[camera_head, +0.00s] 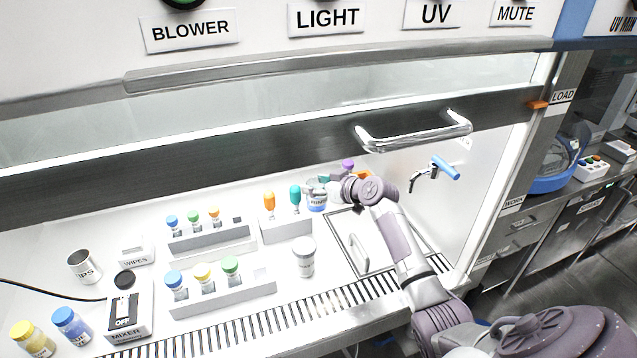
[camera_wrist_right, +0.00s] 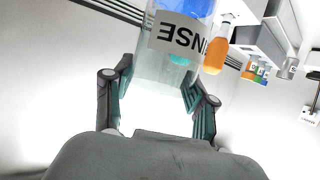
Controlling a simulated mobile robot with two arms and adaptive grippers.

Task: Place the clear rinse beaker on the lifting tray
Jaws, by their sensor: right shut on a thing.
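The clear rinse beaker (camera_head: 317,198) has blue contents and a white label reading RINSE. It is at the back of the hood's work surface, right of the vial holder, and appears upright. My right gripper (camera_head: 328,184) is shut around its upper part. In the right wrist view the beaker (camera_wrist_right: 165,68) sits between both fingers of the gripper (camera_wrist_right: 158,95), its label upside down. I cannot tell whether its base touches the surface. My left gripper is out of view.
A white holder (camera_head: 286,230) with orange and teal vials stands just left of the beaker. A white-lidded jar (camera_head: 304,262) stands in front. Racks of capped vials (camera_head: 222,296) fill the left. A blue-handled tap (camera_head: 445,168) projects from the right wall. The sash handle (camera_head: 415,137) hangs above.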

